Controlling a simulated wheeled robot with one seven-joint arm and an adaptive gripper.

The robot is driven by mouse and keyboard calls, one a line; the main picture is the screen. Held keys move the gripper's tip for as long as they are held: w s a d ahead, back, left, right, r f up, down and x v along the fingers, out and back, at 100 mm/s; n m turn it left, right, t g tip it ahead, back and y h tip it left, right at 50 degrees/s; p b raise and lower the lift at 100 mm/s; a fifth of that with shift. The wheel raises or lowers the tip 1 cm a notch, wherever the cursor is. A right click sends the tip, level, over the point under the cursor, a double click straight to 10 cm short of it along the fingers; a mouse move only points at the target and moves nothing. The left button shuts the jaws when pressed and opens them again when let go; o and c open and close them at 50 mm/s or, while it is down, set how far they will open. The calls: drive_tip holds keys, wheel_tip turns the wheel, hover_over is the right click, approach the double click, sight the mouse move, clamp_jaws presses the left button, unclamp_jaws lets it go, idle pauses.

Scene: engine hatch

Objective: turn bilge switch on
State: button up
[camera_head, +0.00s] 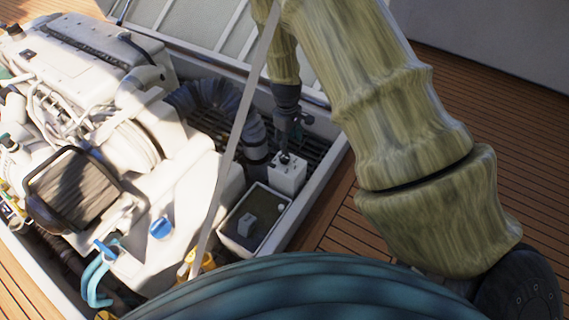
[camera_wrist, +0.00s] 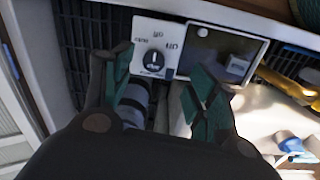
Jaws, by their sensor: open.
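The bilge switch is a small white box (camera_head: 288,173) with a dark knob on its top, standing in the hatch beside the engine. In the wrist view its white face (camera_wrist: 157,48) shows lettering and a round black knob (camera_wrist: 153,60) with a light pointer mark. The lettering is too small to read surely. My gripper (camera_wrist: 157,88) is open, its two green-padded fingers on either side of the knob's line, with nothing between them. In the head view my gripper (camera_head: 288,135) hangs just above the switch box; whether it touches the knob cannot be told.
An open-topped box with a dark inside (camera_head: 233,222) stands right beside the switch. The white engine (camera_head: 150,130) fills the left. A ribbed black hose (camera_head: 215,100) runs behind. A thin grey strut (camera_head: 232,150) crosses in front. The hatch rim (camera_head: 318,185) borders wooden deck (camera_head: 400,240).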

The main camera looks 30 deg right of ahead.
sight(285, 157)
drive_tip(key=f+b, duration=0.1)
drive_tip(key=f, duration=0.2)
drive_tip(key=w+f+b, duration=0.1)
drive_tip(key=f+b, duration=0.1)
drive_tip(key=f, duration=0.2)
drive_tip(key=w+f+b, duration=0.1)
drive_tip(key=f+b, duration=0.1)
drive_tip(key=f, duration=0.2)
drive_tip(key=shift+w+a, duration=0.1)
drive_tip(key=shift+w, duration=0.1)
drive_tip(key=c, duration=1)
